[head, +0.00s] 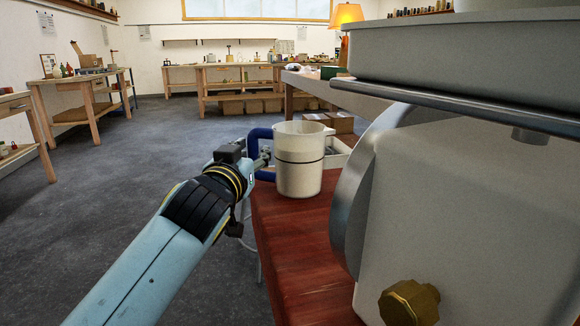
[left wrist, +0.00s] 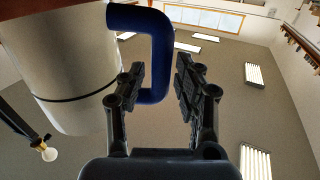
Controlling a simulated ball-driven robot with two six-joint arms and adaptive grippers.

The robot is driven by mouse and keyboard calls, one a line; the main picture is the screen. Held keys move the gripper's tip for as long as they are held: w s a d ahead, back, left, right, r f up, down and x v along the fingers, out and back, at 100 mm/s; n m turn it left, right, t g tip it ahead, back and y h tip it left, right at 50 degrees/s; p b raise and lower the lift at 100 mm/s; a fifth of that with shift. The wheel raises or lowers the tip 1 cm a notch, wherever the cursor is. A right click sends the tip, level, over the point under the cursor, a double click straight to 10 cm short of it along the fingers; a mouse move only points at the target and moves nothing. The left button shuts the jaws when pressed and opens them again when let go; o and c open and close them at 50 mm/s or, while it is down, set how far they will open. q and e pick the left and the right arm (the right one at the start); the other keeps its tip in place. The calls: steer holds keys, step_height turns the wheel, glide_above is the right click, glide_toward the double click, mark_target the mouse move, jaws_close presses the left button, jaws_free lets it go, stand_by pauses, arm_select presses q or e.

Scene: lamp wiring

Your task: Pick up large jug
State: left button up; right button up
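The large jug (head: 299,170) is cream-white with a dark band and a blue handle (head: 258,136) on its left side. It stands upright on a red wooden table (head: 292,255). My left gripper (head: 264,160) is at the handle, on the jug's left. In the left wrist view the jug (left wrist: 70,65) appears at the upper left. My left gripper's two fingers (left wrist: 159,70) are spread, with the handle's blue bar (left wrist: 157,45) between them and a gap on the right finger's side. Whether the left finger touches the handle is unclear. My right gripper is out of view.
A large grey machine (head: 450,220) with a brass knob (head: 408,303) fills the right, close to the jug. A white tray (head: 338,158) sits behind the jug. Workbenches (head: 235,75) stand along the far wall. The floor (head: 120,190) at the left is open.

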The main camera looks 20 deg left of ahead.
arm_select(q)
steer(key=shift+w+a, duration=0.1)
steer(key=shift+w, duration=0.3)
steer(key=shift+c, duration=0.4)
jaws_close()
steer(key=shift+r, duration=0.15)
